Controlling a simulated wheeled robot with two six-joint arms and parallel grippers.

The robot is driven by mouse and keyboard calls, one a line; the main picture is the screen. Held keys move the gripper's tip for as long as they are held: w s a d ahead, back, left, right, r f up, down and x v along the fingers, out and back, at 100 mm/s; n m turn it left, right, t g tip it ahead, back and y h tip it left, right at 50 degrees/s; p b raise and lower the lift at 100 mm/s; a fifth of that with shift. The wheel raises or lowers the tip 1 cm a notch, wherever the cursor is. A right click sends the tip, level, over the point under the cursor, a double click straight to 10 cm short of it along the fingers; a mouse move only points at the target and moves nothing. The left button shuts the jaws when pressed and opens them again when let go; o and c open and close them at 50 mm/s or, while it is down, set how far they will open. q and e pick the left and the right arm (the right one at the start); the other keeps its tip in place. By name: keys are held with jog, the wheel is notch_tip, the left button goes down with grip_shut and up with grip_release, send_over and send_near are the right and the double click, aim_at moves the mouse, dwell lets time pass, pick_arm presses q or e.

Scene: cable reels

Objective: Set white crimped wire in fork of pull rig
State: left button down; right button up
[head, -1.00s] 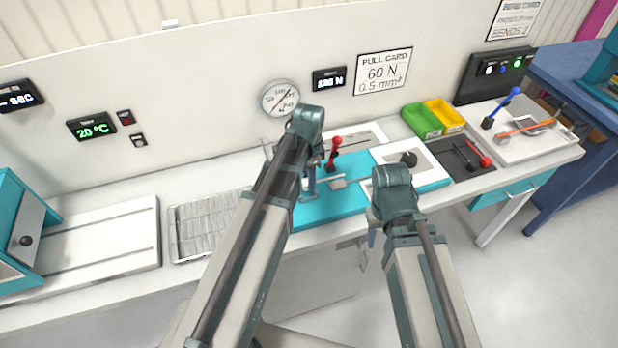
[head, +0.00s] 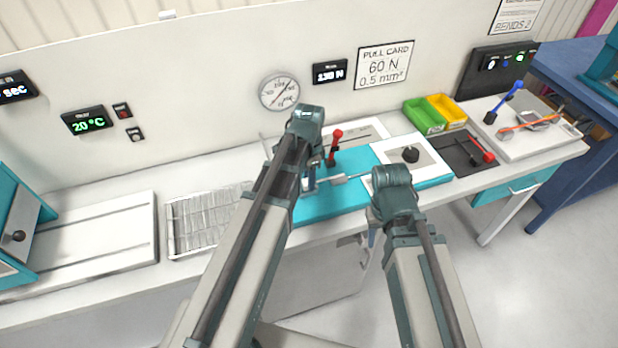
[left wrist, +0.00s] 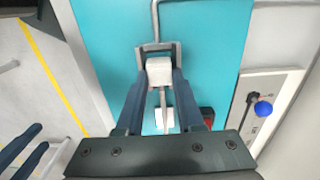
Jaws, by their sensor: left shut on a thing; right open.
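The pull rig (head: 350,198) is a teal base with a red lever (head: 336,140). My left gripper (head: 310,186) is low over its left part. In the left wrist view my left gripper (left wrist: 159,78) is shut on a small white block (left wrist: 158,71), seemingly part of the white crimped wire. A grey metal fork (left wrist: 142,52) stands around the block; whether it is seated cannot be told. A second white piece (left wrist: 163,118) shows between the fingers. My right gripper (head: 372,238) is open in front of the bench, mostly hidden by its arm.
A wire rack (head: 205,222) lies left of the rig. A white card with a black knob (head: 410,154), green bin (head: 424,117) and yellow bin (head: 447,111) stand to the right. A dial gauge (head: 279,92) hangs on the back panel.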

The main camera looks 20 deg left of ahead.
pick_arm(q)
jog(key=shift+f, duration=0.25)
jog(key=shift+c, duration=2.3)
grip_release()
jog(key=shift+r, duration=0.2)
notch_tip(320, 180, up, 24)
jog(key=p, duration=2.4)
jog(key=shift+r+p, duration=0.25)
jog(key=shift+p, duration=0.05)
